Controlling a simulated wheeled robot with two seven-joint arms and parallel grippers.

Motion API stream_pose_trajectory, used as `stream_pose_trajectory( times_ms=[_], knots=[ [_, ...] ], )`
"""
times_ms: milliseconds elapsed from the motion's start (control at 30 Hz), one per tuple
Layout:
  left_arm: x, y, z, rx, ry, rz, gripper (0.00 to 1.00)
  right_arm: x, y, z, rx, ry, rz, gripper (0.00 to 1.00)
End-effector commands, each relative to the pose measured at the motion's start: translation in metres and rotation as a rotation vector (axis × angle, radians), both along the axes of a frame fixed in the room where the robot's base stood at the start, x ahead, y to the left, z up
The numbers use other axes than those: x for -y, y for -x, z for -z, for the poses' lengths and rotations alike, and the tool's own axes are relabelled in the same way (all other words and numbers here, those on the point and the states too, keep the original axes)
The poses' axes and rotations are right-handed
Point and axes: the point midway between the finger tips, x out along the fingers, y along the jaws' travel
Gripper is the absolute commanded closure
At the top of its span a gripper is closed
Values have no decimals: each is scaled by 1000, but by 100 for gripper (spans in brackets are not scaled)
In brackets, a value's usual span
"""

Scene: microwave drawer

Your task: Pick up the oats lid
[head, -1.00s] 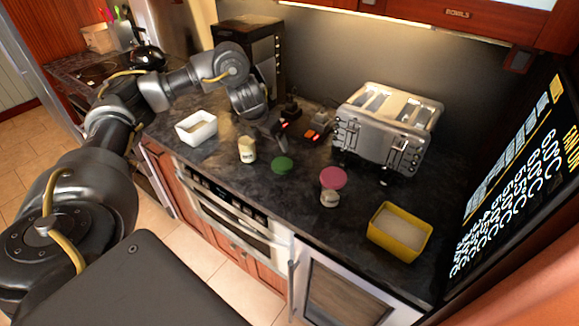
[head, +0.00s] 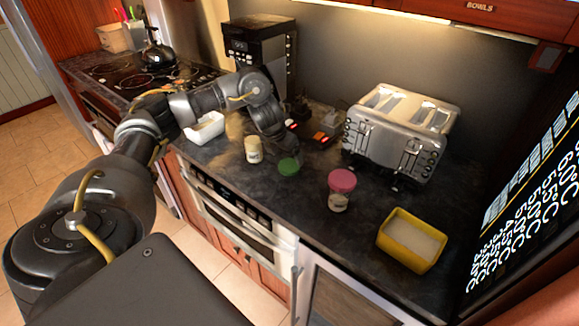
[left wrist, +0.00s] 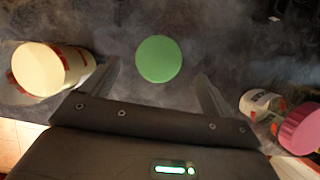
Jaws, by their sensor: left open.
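A round green lid (head: 289,167), likely the oats lid, lies flat on the dark counter. In the left wrist view the green lid (left wrist: 159,59) shows ahead, between the lines of the fingers. My left gripper (head: 284,150) is over the counter just behind the lid; its fingers (left wrist: 160,88) are spread and empty. A cream-topped jar (head: 253,150) stands left of the lid; it also shows in the left wrist view (left wrist: 45,70). A jar with a pink lid (head: 342,182) stands to the right. My right gripper is not in view.
A steel toaster (head: 402,132) stands behind the pink-lidded jar. A yellow container (head: 412,240) is at the right, a white one (head: 205,128) at the left. Red-lit dark items (head: 326,125) and a coffee machine (head: 258,50) stand behind. The counter's front edge is close.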

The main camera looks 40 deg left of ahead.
Motion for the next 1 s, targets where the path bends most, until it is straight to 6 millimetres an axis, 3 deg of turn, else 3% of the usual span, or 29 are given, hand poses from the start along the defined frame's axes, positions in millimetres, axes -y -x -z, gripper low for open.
stream_pose_trajectory(
  times_ms=[400, 700, 1000],
  knots=[
    [-1, -12, 46, -3, 1, -1, 13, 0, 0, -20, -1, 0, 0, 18],
    [-1, -14, 51, 0, -1, 0, 14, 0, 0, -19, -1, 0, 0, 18],
    [-1, -14, 50, 0, -1, 0, 54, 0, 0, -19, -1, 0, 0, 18]
  ],
)
